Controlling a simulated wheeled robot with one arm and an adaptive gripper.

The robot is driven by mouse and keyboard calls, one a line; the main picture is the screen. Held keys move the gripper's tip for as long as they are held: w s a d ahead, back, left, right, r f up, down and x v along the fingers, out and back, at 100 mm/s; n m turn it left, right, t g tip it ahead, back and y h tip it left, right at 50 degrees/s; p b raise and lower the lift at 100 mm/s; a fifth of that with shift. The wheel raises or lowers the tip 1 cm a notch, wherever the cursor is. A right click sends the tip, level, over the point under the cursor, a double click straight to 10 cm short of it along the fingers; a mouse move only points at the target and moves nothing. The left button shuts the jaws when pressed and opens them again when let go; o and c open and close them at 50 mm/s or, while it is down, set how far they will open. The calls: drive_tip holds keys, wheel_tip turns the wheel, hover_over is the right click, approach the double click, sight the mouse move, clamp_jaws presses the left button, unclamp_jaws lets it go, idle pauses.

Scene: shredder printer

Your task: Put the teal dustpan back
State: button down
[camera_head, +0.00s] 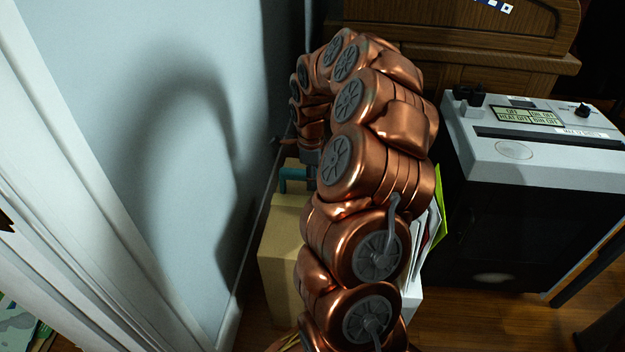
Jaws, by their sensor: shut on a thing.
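The teal dustpan (291,179) shows only as a small teal piece at the end of my arm, left of the picture's middle. My gripper (307,163) points down there and is shut on it. My copper arm arches in front and hides most of the gripper and the dustpan. The teal piece is at the back top of a pale yellow box (283,250), close to the blue wall. I cannot tell whether it touches the box.
The blue wall (150,130) and white door trim (75,190) bound the left side. A grey-topped shredder (540,165) stands on the right. Papers (436,228) stick up beside my arm. A wooden cabinet (480,50) stands behind. Wooden floor (480,325) shows at lower right.

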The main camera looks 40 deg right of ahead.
drive_tip(key=c, duration=0.9)
unclamp_jaws()
wheel_tip(320, 180, up, 12)
drive_tip(key=p, duration=0.4)
drive_tip(key=shift+w+r, duration=0.1)
drive_tip(key=s+a+r+n, duration=0.1)
drive_tip(key=s+a+n, duration=0.2)
drive_tip(key=a+n, duration=0.3)
drive_tip(key=s+a+r+n+g, duration=0.1)
drive_tip(key=s+a+n, duration=0.25)
drive_tip(key=a, duration=0.45)
drive_tip(key=s+a+r+n, duration=0.1)
drive_tip(key=s+a+n, duration=0.1)
drive_tip(key=a+n, duration=0.4)
drive_tip(key=s+a+f+n+g, duration=0.1)
drive_tip(key=s+a+n, duration=0.2)
drive_tip(key=s, duration=0.3)
drive_tip(key=s+a+f+n, duration=0.1)
drive_tip(key=s+a+n, duration=0.3)
drive_tip(key=s, duration=0.3)
drive_tip(key=s+a+n+g, duration=0.1)
drive_tip(key=s+a+n, duration=0.2)
drive_tip(key=s+n, duration=0.3)
drive_tip(key=shift+s+a+f+g, duration=0.15)
drive_tip(key=shift+a+f+g, duration=0.15)
drive_tip(key=shift+a+f, duration=0.1)
